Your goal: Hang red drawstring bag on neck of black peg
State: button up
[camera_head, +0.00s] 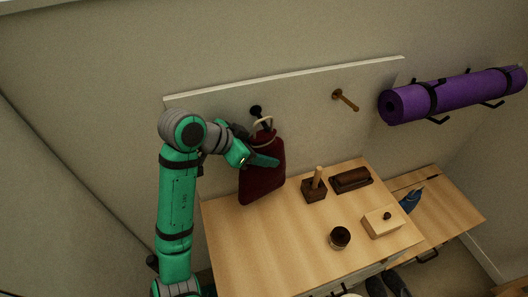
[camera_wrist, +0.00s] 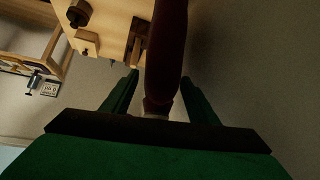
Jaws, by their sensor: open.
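The red drawstring bag (camera_head: 262,178) hangs upright against the pale wall board, below the black peg (camera_head: 256,111). Its light cord loop (camera_head: 263,121) reaches up to the peg and appears to pass over it; the exact contact is too small to tell. My gripper (camera_head: 266,158) is at the bag's upper part, with one green finger across its front. In the wrist view the bag (camera_wrist: 167,45) runs between the two open fingers of my gripper (camera_wrist: 158,79), with visible gaps beside it. The other finger is hidden in the head view.
A brass peg (camera_head: 345,99) is on the board to the right, and a purple rolled mat (camera_head: 450,96) is on wall hooks beyond. Below, the wooden cabinet top (camera_head: 270,240) holds a block with a peg (camera_head: 315,187), a brush (camera_head: 351,180), a jar (camera_head: 340,238) and a box (camera_head: 382,222).

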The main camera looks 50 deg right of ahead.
jog(key=v, duration=0.9)
jog(key=shift+a+r, duration=0.2)
jog(key=shift+r, duration=0.1)
